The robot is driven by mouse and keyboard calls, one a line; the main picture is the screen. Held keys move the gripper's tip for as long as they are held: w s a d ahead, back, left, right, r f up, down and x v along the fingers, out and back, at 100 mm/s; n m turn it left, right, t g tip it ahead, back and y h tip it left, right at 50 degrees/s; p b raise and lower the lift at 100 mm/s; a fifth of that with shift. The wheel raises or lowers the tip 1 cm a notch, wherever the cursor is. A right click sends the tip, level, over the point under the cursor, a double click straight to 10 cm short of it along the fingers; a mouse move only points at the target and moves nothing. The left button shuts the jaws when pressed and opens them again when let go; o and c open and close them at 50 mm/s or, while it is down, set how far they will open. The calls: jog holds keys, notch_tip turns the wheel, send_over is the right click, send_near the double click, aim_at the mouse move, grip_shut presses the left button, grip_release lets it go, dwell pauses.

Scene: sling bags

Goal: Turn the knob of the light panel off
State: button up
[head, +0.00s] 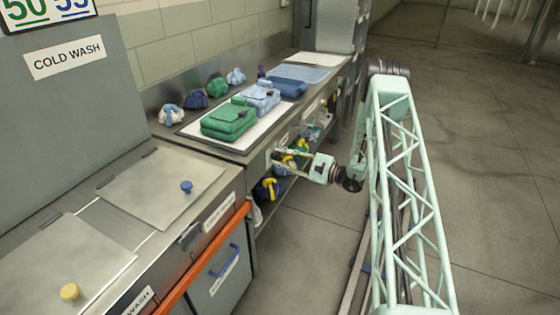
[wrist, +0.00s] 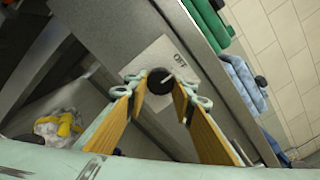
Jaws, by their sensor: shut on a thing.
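The light panel (wrist: 150,58) is a pale plate on the front of the metal counter, seen tilted in the wrist view. Its black round knob (wrist: 160,80) has a white pointer line that slants up and right, a little below the direction of the "OFF" lettering (wrist: 180,60). My gripper (wrist: 160,97) has its two tan-padded fingers on either side of the knob, shut on it. In the head view my gripper (head: 279,158) is against the counter front, and the knob cannot be made out there.
Several dark bags with yellow parts (head: 268,189) sit on the shelf below, close to my gripper. A cold wash unit (head: 165,185) stands at left. The floor (head: 480,150) at right is open.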

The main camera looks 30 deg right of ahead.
jog(key=shift+n, duration=0.3)
jog(key=o, duration=0.9)
jog(key=shift+v, duration=6)
jog(key=shift+r, duration=0.1)
